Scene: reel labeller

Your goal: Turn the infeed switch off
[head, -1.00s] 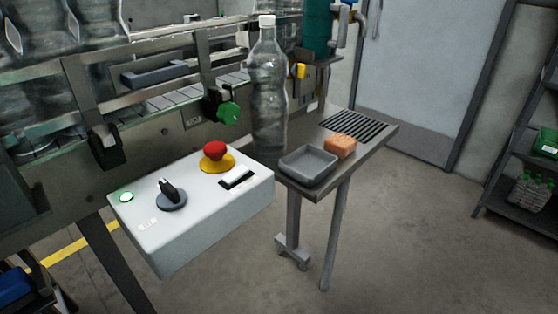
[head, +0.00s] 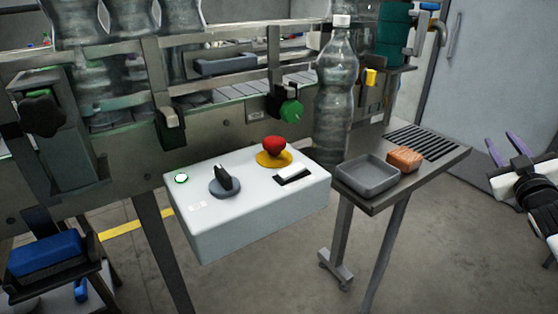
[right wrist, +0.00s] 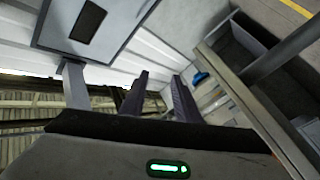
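The white control box (head: 250,223) stands at the front of the labeller. On its top are a dark rotary knob (head: 224,180), a rocker switch (head: 293,175) with a white part in a black frame, a red mushroom button (head: 274,146) on a yellow base and a round green-rimmed lamp (head: 181,178). The labels are too small to read, so I cannot tell which control is the infeed one. My right gripper (head: 500,138) is at the right edge, far from the box. Its purple fingers are apart and empty, also in the right wrist view (right wrist: 160,76). My left gripper is out of view.
A clear bottle (head: 334,95) stands behind the box. Right of the box, a metal side table (head: 443,160) holds a grey tray (head: 367,175) and an orange-brown block (head: 404,158). Open floor lies between the table and my right gripper. A blue bin (head: 45,252) is at lower left.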

